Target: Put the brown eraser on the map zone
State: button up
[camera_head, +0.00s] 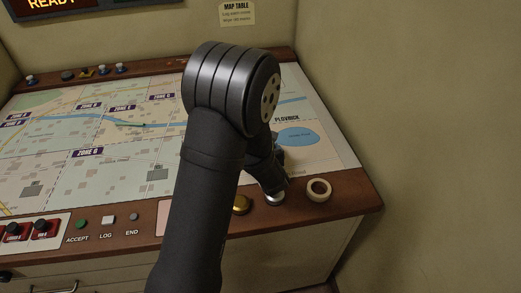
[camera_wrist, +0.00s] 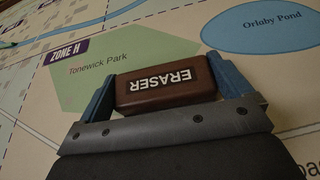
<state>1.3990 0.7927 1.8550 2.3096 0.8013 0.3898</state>
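The brown eraser (camera_wrist: 165,86), marked "ERASER" in white, is between the two blue fingers of my gripper (camera_wrist: 165,82) in the wrist view. Both fingers press against its short ends, so the gripper is shut on it. Behind it on the map (camera_wrist: 285,85) is the green Tonewick Park patch (camera_wrist: 125,55) with the purple ZONE H label (camera_wrist: 67,52). I cannot tell whether the eraser touches the map or is just above it. In the head view my arm hides the eraser and most of the gripper over the right part of the map (camera_head: 330,150).
A tape roll (camera_head: 318,190), a silver knob (camera_head: 275,198) and a brass knob (camera_head: 241,204) stand on the wooden front ledge. Buttons (camera_head: 108,219) and red switches (camera_head: 30,230) line its left part. A wall (camera_head: 440,120) rises at the right. The blue pond (camera_wrist: 265,27) area is bare.

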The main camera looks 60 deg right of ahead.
jog(key=shift+r, duration=0.2)
jog(key=v, duration=1.2)
jog(key=shift+r, duration=0.1)
jog(key=v, duration=0.2)
jog(key=shift+s+a+r, duration=0.1)
jog(key=shift+s+a, duration=0.1)
jog(key=shift+a, duration=0.15)
jog(key=x, duration=1.7)
jog(key=shift+s+f, duration=0.1)
jog(key=shift+f, duration=0.15)
